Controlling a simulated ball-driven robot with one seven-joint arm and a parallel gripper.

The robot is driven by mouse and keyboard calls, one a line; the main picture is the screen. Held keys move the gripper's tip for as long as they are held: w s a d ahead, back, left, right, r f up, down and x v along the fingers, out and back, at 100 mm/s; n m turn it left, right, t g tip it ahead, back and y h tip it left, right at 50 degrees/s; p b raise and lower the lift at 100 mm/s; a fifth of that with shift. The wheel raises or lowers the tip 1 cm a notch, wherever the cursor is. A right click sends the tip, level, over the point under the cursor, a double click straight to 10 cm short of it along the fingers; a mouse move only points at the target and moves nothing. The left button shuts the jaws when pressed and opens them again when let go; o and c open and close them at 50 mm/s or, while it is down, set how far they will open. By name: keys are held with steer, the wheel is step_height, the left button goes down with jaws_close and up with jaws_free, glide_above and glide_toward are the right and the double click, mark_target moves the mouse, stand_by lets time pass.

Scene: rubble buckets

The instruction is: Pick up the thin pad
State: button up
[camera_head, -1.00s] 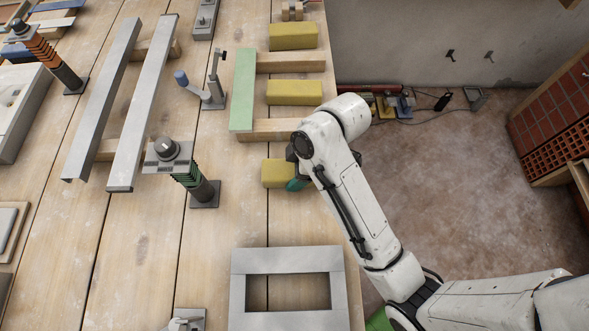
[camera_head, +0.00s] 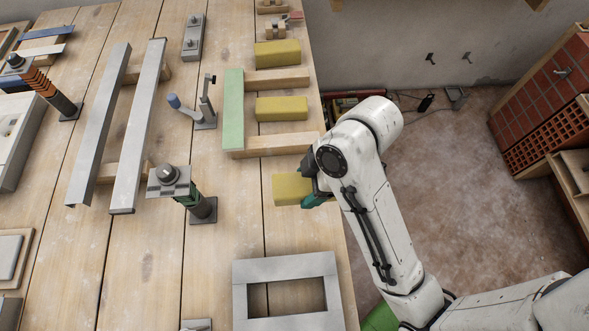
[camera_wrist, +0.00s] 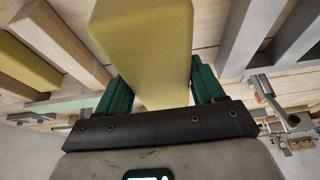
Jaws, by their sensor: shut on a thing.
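A yellow block-like pad (camera_head: 288,189) is in my gripper (camera_head: 313,191), near the table's right edge in the head view. In the wrist view the same pad (camera_wrist: 145,40) stands large between the two green fingers (camera_wrist: 160,88), which are shut on it from both sides. Its far end runs out of the top of the wrist view. I cannot tell exactly how high it is above the wood. My arm hides part of its right end in the head view.
A grey rectangular frame (camera_head: 285,264) lies in front. A dark green post (camera_head: 200,205) stands to the left. Open floor (camera_head: 455,190) lies right of the table.

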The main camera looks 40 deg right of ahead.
steer(key=s+r+p, duration=0.3)
steer(key=s, duration=0.4)
steer(key=shift+d, duration=0.45)
steer(key=shift+s+r, duration=0.1)
stand_by(1.4)
steer(key=o, duration=0.5)
steer(key=shift+c, duration=0.2)
steer(key=c, duration=0.5)
